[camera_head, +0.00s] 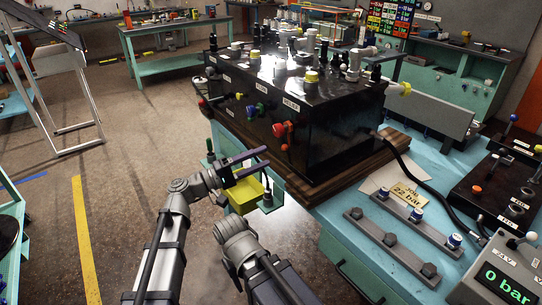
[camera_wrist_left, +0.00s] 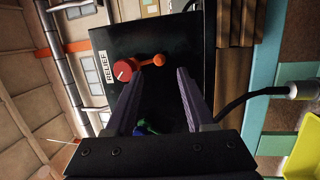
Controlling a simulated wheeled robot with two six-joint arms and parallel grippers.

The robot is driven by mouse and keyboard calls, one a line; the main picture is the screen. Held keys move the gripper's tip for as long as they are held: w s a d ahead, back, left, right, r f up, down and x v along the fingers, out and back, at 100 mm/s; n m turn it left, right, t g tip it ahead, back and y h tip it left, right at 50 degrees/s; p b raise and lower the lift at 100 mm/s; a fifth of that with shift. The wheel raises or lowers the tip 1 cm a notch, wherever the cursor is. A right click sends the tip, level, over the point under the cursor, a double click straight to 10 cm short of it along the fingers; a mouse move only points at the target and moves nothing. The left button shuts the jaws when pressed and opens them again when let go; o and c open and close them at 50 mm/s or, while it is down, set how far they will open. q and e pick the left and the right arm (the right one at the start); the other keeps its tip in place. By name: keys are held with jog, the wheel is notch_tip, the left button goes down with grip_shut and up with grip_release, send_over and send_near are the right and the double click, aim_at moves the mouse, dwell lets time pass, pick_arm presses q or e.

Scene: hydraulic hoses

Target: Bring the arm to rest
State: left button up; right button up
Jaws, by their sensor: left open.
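My left gripper (camera_head: 263,157) is open, with its two purple fingers apart and nothing seen between them. It is in front of the black hydraulic box (camera_head: 345,118), below and left of the red knob (camera_head: 280,129). In the left wrist view, the open fingers (camera_wrist_left: 160,77) point at the box's front. The red knob (camera_wrist_left: 123,70) and an orange-tipped lever (camera_wrist_left: 158,60) show beyond the fingertips, by a RELIEF label. A green and blue knob (camera_wrist_left: 141,128) shows lower, between the fingers. Another arm link of mine stands at the bottom middle; no right gripper shows.
A yellow bin (camera_head: 244,196) hangs just below the left gripper. The teal bench (camera_head: 340,222) holds the box on a wooden base, a grey rail with blue caps (camera_head: 402,240), a 22 bar card (camera_head: 408,193) and a 0 bar display (camera_head: 505,284).

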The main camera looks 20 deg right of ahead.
pick_arm(q)
jog(key=shift+v, duration=1)
jog(key=s+a+f+m+g+y, duration=0.1)
jog(key=s+a+f+y, duration=0.15)
jog(key=f, duration=0.35)
jog(key=s+a+f+y, duration=0.2)
jog(key=f+y, duration=0.2)
jog(key=f, duration=0.1)
jog(key=s+a+f+y, duration=0.3)
jog(key=a+f+y, duration=0.15)
jog(key=a, duration=0.35)
jog(key=s+a+f+g+y, duration=0.1)
jog(key=s+a+f+y, duration=0.3)
jog(key=a, duration=0.4)
jog(key=s+a+f+y, duration=0.1)
jog(key=a+f+y, duration=0.3)
jog(key=a+f, duration=0.3)
jog(key=s+d+r+m+g+y+p, duration=0.1)
jog(key=s+d+r+m+y+p, duration=0.1)
jog(key=s+d+r+m+p, duration=0.2)
jog(key=s+d+r+p, duration=0.2)
jog(key=d+r+p, duration=0.2)
jog(key=r+p, duration=0.2)
jog(key=shift+s+d+r, duration=0.25)
jog(key=shift+d+r, duration=0.15)
jog(key=shift+r, duration=0.25)
